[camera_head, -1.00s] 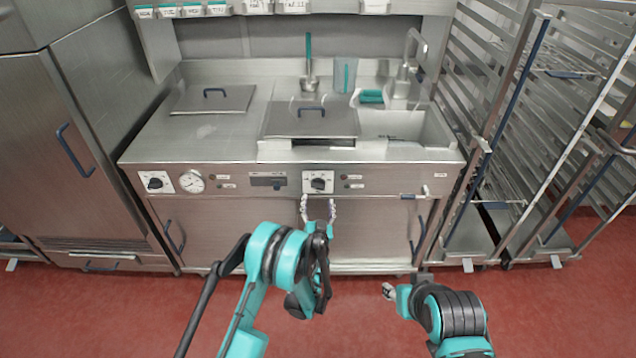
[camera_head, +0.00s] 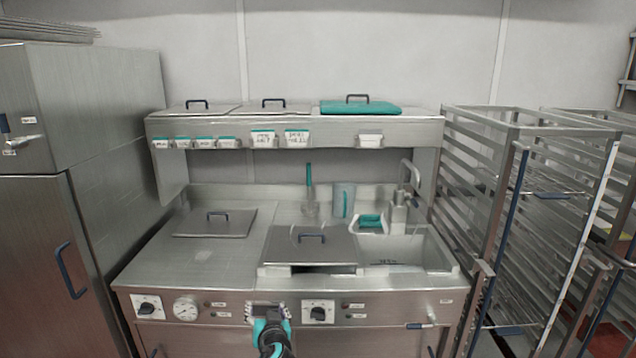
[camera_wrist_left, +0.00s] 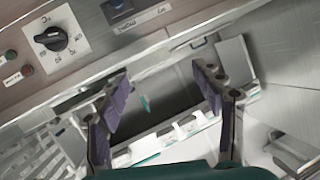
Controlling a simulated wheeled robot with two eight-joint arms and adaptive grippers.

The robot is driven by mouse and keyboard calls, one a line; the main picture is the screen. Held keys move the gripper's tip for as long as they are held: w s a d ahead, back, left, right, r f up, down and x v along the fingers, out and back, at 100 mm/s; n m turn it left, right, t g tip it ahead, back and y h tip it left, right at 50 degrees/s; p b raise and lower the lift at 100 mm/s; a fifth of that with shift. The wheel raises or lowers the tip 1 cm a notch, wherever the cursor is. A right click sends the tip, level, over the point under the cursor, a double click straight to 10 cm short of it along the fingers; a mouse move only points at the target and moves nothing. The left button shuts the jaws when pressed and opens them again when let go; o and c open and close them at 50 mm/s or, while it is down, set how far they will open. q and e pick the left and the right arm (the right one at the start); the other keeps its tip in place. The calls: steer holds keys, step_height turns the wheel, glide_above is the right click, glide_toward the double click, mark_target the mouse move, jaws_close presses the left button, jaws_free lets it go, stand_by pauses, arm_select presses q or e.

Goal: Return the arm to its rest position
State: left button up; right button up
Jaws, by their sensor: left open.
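My left gripper (camera_head: 268,310) shows at the bottom centre of the head view, in front of the counter's front panel and left of the right-hand knob (camera_head: 318,312). In the left wrist view its two fingers (camera_wrist_left: 163,85) stand apart with nothing held between them. A black knob (camera_wrist_left: 53,39) on a white plate lies to the left there, apart from the fingers. My right gripper is not in view.
The steel counter (camera_head: 190,262) has two lids, a sink (camera_head: 405,250) and a clear jug (camera_head: 342,200). A shelf (camera_head: 330,130) with labelled bins runs above. A steel cabinet (camera_head: 30,240) stands left and rack trolleys (camera_head: 530,230) stand right.

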arm_select(q)
steer(key=s+a+r+g, duration=0.2)
steer(key=s+a, duration=0.1)
steer(key=s, duration=0.4)
steer(key=s+a+r+g, duration=0.2)
steer(key=s+a, duration=0.1)
steer(key=s, duration=0.4)
steer(key=s+d+f+g+h, duration=0.1)
steer(key=s+f+h, duration=0.1)
steer(key=s, duration=0.8)
steer(key=s+d+f+g+h, duration=0.1)
steer(key=s+f+h, duration=0.1)
steer(key=s, duration=0.8)
steer(key=shift+d+f+g, duration=0.15)
steer(key=shift+d+g, duration=0.1)
steer(key=shift+g, duration=0.15)
steer(key=shift+s, duration=0.1)
